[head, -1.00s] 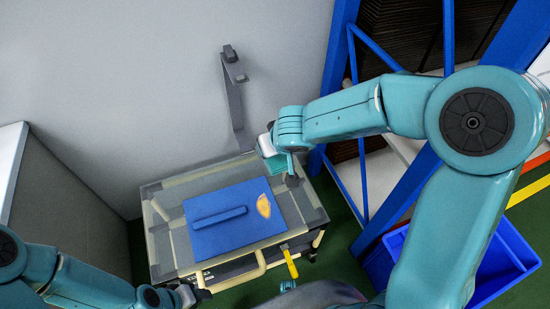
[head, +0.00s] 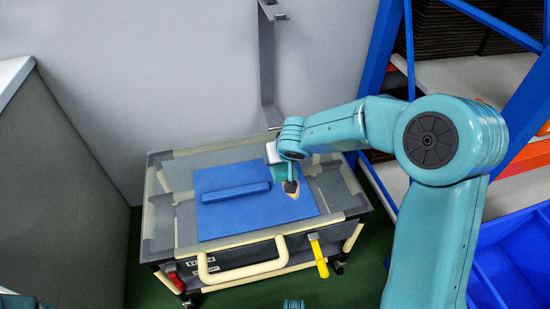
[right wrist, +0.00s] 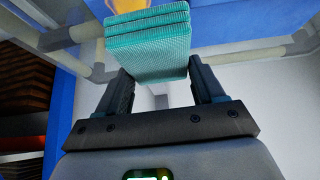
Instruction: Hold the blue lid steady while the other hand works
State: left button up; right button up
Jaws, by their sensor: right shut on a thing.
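A flat blue panel (head: 225,222) lies on top of a grey cart, with a long blue bar (head: 235,192) across it. I cannot tell which of these is the lid. A tan patch (head: 312,190) shows at the panel's right side, partly hidden by my right gripper. My right gripper (head: 284,180) is over the panel's right part, right of the bar. It is shut on a teal folded cloth-like piece, which shows between the fingers in the right wrist view (right wrist: 148,45). Whether the piece touches the panel is unclear. My left gripper is out of view.
The cart (head: 160,235) has cream edge bars, a front handle (head: 240,270), a yellow lever (head: 318,258) and a red one (head: 174,278). A grey wall stands behind, a grey cabinet (head: 65,190) at left. Blue shelving (head: 390,60) and blue bins (head: 520,260) are at right.

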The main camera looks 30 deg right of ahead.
aim_at(287, 167)
jog(key=shift+s+d+f, duration=0.4)
jog(key=shift+s+d, duration=0.2)
jog(key=shift+d, duration=0.15)
jog(key=shift+s+d+f, duration=0.15)
jog(key=shift+s+d, duration=0.3)
jog(key=shift+s, duration=0.1)
jog(key=shift+s+d+f, duration=0.15)
jog(key=shift+s+d, duration=0.3)
jog(key=shift+s, duration=0.05)
jog(key=shift+s+d+f, duration=0.1)
jog(key=shift+s, duration=0.15)
jog(key=a, duration=0.1)
jog(key=a+b, duration=0.1)
jog(key=w+a, duration=0.1)
jog(key=shift+a+r, duration=0.1)
jog(key=shift+r, duration=0.25)
jog(key=shift+a+r+b, duration=0.2)
jog(key=shift+a+b, duration=0.1)
jog(key=shift+a, duration=0.05)
jog(key=d+r+p, duration=0.2)
jog(key=d+p, duration=0.4)
jog(key=d, duration=0.1)
jog(key=d+r+p, duration=0.3)
jog(key=d+p, duration=0.3)
jog(key=d, duration=0.2)
